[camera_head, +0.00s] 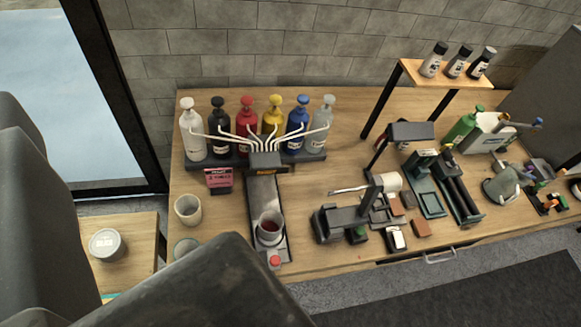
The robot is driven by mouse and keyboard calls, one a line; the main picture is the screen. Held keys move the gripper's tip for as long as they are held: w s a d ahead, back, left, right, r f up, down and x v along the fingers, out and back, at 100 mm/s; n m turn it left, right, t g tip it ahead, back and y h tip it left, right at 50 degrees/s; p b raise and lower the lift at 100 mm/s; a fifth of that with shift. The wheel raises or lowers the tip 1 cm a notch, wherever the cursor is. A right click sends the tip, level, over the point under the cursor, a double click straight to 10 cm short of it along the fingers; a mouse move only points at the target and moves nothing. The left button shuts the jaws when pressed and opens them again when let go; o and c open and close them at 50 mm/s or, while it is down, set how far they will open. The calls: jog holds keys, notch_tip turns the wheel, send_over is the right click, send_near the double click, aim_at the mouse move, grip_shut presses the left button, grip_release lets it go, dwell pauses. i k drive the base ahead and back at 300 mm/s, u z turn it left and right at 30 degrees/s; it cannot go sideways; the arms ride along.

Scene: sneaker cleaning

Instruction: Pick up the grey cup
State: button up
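A pale grey-beige cup (188,209) stands upright and looks empty on the left part of the wooden bench. A grey-green mug (500,187) with a handle stands at the far right of the bench. Another cup (270,228) with dark red contents sits on the black dispenser stand. My gripper (122,170) shows as two large dark fingers close to the camera, at the left edge and bottom. They are spread wide apart with nothing held between them. The lower finger covers part of the bench's front edge.
Several coloured pump bottles (247,125) stand in a rack behind the dispenser. A round greenish disc (185,248) lies in front of the pale cup. A lidded tub (105,243) sits on a lower side table. Machines and a raised shelf (452,76) crowd the right.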

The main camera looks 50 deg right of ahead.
aim_at(271, 222)
jog(key=u, duration=0.05)
jog(key=k, duration=1.6)
jog(key=z, duration=0.5)
jog(key=i, duration=1)
jog(key=u, duration=0.05)
